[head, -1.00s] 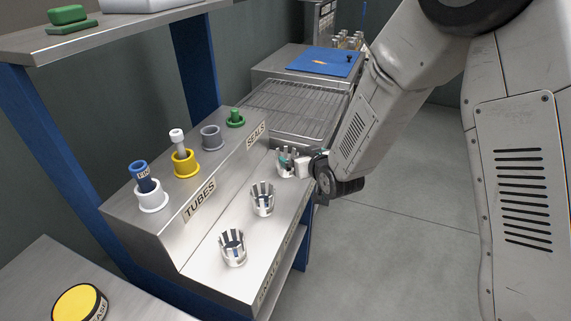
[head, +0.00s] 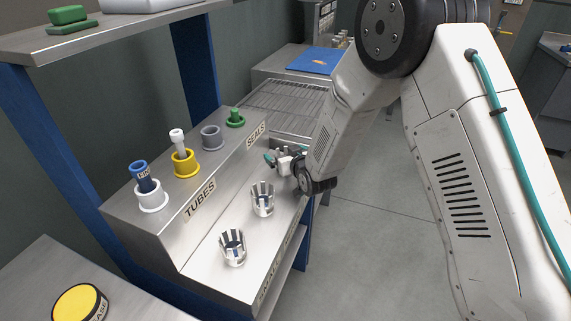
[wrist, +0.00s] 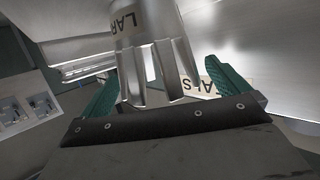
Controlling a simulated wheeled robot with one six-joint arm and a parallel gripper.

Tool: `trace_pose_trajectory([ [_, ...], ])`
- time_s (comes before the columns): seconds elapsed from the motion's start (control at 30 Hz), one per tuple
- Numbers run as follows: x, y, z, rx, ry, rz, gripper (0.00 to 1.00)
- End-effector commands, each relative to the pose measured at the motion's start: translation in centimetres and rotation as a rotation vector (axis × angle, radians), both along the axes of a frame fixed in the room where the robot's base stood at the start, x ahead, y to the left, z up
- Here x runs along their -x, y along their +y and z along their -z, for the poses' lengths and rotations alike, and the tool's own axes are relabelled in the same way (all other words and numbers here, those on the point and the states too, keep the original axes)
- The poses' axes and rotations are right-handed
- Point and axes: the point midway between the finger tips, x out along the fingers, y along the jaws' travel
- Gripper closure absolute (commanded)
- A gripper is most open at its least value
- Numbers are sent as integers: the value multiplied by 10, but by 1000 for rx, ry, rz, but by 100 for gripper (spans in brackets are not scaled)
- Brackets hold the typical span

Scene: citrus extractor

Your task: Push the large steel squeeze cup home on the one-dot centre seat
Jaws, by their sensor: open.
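A slotted steel cup (wrist: 150,55) with a label starting "LAR" fills the middle of the wrist view, its tines toward my palm. My gripper (wrist: 162,76) is open, with one green finger on each side of the cup; I cannot tell whether either touches it. In the head view my gripper (head: 277,160) is at the far end of the low steel ledge (head: 213,258), where it hides most or all of this cup. I cannot make out a seat or its dot marks in either view.
Two other slotted steel cups stand on the ledge, one in the middle (head: 262,199) and one nearer (head: 232,247). Behind them a raised step holds a white holder (head: 151,196), a yellow holder (head: 185,164), a grey holder (head: 212,138) and a green seal (head: 235,118). A wire rack (head: 283,105) lies beyond.

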Motion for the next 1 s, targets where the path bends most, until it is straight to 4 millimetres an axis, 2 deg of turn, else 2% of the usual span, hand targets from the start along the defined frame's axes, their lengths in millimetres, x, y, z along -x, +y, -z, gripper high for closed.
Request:
trace_pose_trajectory([
  [0.1, 0, 0, 0, 0, 0, 0, 3],
  [0.33, 0, 0, 0, 0, 0, 0, 67],
  [0.67, 0, 0, -4, -1, -3, 0, 67],
  [0.87, 0, 0, -19, -2, -4, 0, 67],
  [1.0, 0, 0, -37, -2, -5, 0, 67],
])
